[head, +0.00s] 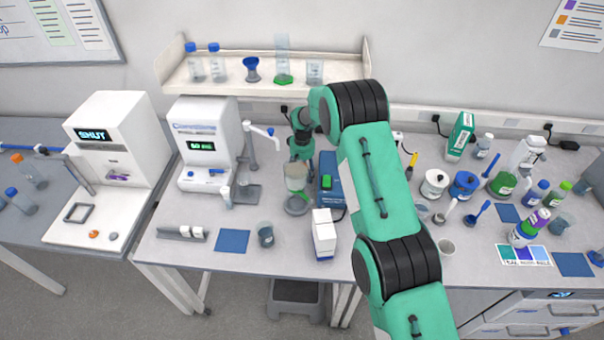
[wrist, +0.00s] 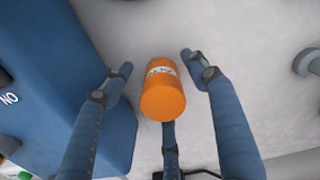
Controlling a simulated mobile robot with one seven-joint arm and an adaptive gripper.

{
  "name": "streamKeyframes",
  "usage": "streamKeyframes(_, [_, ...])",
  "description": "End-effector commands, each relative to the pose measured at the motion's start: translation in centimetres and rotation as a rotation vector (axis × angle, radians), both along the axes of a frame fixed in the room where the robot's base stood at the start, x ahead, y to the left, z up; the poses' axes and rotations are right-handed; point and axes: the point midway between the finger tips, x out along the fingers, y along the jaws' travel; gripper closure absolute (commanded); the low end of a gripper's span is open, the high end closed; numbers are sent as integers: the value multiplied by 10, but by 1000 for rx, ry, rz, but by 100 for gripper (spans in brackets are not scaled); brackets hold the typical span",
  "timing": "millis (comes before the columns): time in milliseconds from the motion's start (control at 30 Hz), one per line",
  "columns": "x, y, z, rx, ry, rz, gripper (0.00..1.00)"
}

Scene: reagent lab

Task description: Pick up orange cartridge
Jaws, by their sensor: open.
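The orange cartridge (wrist: 164,98) shows in the wrist view as a small cylinder with a pale label, near the middle of the picture. My gripper (wrist: 156,64) is open, with one finger to its left and one to its right. Clear gaps show between the cartridge and both side fingertips. Another dark finger-like part shows just below the cartridge, and I cannot tell whether it touches. In the head view I cannot make out the cartridge; my arm reaches down over the bench near a blue box (head: 327,182), and the fingers are not clear there.
A large blue body (wrist: 95,75) stands close on the left in the wrist view. In the head view, a beaker (head: 296,172) and a white box (head: 323,238) stand near my arm. Several jars and bottles crowd the bench's right side. A blue mat (head: 232,241) lies bare at front left.

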Motion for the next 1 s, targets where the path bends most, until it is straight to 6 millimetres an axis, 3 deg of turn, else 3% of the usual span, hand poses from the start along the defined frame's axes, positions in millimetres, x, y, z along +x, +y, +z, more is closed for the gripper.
streamKeyframes(200, [0,0,0,0,0,0,43])
streamKeyframes(400, [0,0,0,0,0,0,83])
streamKeyframes(467, [0,0,0,0,0,0,92])
streamKeyframes(767, [0,0,1,0,-1,0,92])
streamKeyframes(1000, [1,0,14,0,-1,0,92])
